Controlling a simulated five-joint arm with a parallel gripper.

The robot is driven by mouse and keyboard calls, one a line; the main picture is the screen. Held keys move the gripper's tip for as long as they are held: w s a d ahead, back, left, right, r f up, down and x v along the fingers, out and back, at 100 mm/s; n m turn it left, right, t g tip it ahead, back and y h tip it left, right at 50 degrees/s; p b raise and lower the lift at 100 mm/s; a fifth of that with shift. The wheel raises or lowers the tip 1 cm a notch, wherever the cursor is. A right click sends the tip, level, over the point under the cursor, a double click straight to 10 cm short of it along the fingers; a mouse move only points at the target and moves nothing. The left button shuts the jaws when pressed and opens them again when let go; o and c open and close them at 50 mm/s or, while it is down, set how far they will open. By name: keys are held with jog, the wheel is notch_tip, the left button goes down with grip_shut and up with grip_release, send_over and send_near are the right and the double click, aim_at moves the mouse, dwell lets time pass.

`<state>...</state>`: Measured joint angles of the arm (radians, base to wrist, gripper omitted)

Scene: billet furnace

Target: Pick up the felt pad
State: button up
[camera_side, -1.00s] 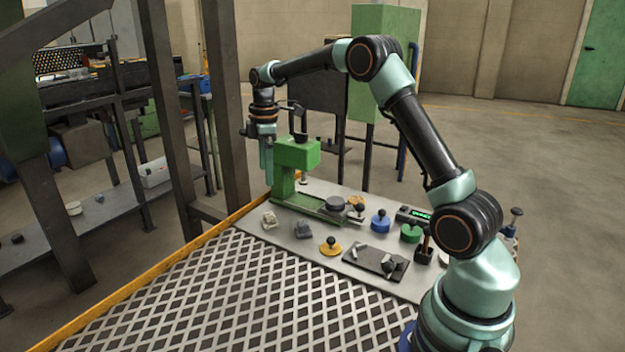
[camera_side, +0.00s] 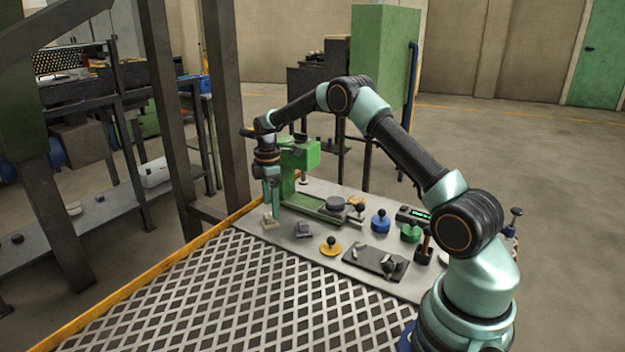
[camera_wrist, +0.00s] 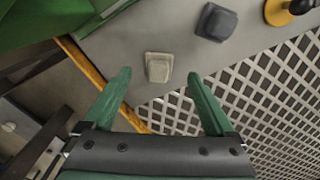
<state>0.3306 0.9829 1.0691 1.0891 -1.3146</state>
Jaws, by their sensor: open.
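A small cream block with a raised top, which looks like the felt pad (camera_wrist: 158,66), lies on the grey plate near the yellow edge. In the side view the pad (camera_side: 268,223) is partly hidden behind my fingers. My gripper (camera_side: 271,206) points down over it, and its green fingers are spread. In the wrist view the pad shows ahead between the two fingertips of my gripper (camera_wrist: 159,76), with nothing held. I cannot tell the exact height left between fingertips and pad.
A dark grey block (camera_side: 303,230) lies just right of the pad. A green press (camera_side: 297,160) stands close behind my gripper. A yellow knobbed disc (camera_side: 330,248) and a dark tray (camera_side: 375,262) lie further right. The grating (camera_side: 220,300) in front is clear.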

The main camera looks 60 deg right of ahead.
aim_at(270, 214)
notch_tip(270, 214, down, 4)
jog(key=shift+w+f, duration=0.15)
jog(key=shift+c, duration=0.3)
grip_shut()
notch_tip(270, 214, up, 20)
dwell(0.6)
